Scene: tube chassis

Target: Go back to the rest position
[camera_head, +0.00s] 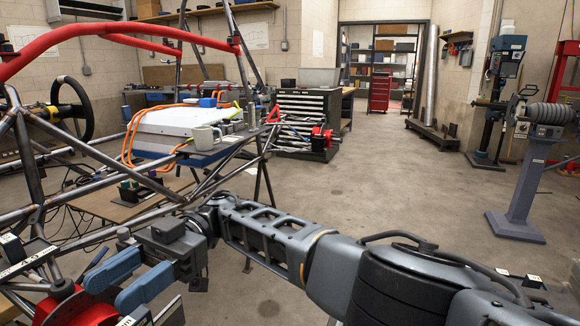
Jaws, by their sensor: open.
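My gripper (128,279) is at the lower left, at the end of my arm, which reaches in from the lower right. Its two blue fingers are apart, with nothing seen between them. They point left and down, close above or beside a red round part (75,305) at the bottom left. I cannot tell whether the fingers touch that part. No marked rest position shows in this view.
The tube chassis (130,184) stands close on the left, with a steering wheel (72,108). A grey pedestal (522,190) stands right. The middle floor is clear.

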